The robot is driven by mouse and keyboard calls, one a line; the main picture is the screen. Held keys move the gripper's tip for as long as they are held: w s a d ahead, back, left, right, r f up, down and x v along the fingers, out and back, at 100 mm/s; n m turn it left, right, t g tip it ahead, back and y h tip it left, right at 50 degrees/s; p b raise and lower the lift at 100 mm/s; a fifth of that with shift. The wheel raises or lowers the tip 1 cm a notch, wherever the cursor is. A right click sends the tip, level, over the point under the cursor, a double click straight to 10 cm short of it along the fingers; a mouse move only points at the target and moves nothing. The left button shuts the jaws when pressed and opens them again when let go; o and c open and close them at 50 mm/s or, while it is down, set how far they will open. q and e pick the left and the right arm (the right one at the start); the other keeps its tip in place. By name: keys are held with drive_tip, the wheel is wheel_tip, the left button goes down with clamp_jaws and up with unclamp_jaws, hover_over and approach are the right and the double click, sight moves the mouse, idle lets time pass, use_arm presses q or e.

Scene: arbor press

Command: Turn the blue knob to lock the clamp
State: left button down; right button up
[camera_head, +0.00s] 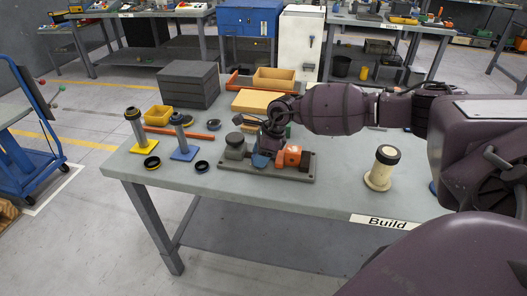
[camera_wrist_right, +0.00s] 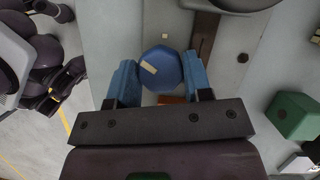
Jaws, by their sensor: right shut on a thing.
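The blue knob (camera_head: 260,161) sits at the front of a grey fixture plate (camera_head: 230,165) on the workbench. In the right wrist view the knob (camera_wrist_right: 161,68) is many-sided, with a pale stripe on its top. My right gripper (camera_head: 266,152) reaches in from the right and points down over the plate. In the wrist view its two blue fingers (camera_wrist_right: 161,80) are shut on the knob, one on each side. An orange block (camera_head: 290,155) stands on the plate just right of the knob. My gripper hides part of the clamp. My left gripper is not in view.
A grey cylinder (camera_head: 235,146) stands on the plate left of the gripper. Posts on yellow (camera_head: 139,147) and blue (camera_head: 184,154) bases stand farther left. A cream cylinder with a black top (camera_head: 381,170) stands right. The bench front (camera_head: 290,198) is mostly clear.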

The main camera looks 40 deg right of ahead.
drive_tip(key=m+p, duration=0.3)
drive_tip(key=m+t+h+p, duration=0.1)
drive_tip(key=shift+s+a+r+m, duration=0.1)
drive_tip(key=shift+a+r+m, duration=0.05)
drive_tip(key=shift+r+m, duration=0.15)
drive_tip(key=m+p, duration=0.1)
drive_tip(key=p, duration=0.1)
drive_tip(key=m+h+p, duration=0.1)
drive_tip(key=m, duration=0.1)
drive_tip(key=shift+f+t+h+p, duration=0.15)
drive_tip(key=shift+t+h+p, duration=0.15)
drive_tip(key=shift+t+p, duration=0.1)
use_arm(q)
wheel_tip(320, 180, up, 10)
drive_tip(key=p, duration=0.1)
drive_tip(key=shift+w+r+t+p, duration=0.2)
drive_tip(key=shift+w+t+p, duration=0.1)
drive_tip(key=shift+p, duration=0.05)
use_arm(e)
drive_tip(key=shift+f+m+h, duration=0.2)
drive_tip(key=shift+m+h, duration=0.3)
drive_tip(key=shift+m, duration=1)
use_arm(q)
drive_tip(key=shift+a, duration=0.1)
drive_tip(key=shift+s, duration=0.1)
use_arm(e)
drive_tip(key=o, duration=0.9)
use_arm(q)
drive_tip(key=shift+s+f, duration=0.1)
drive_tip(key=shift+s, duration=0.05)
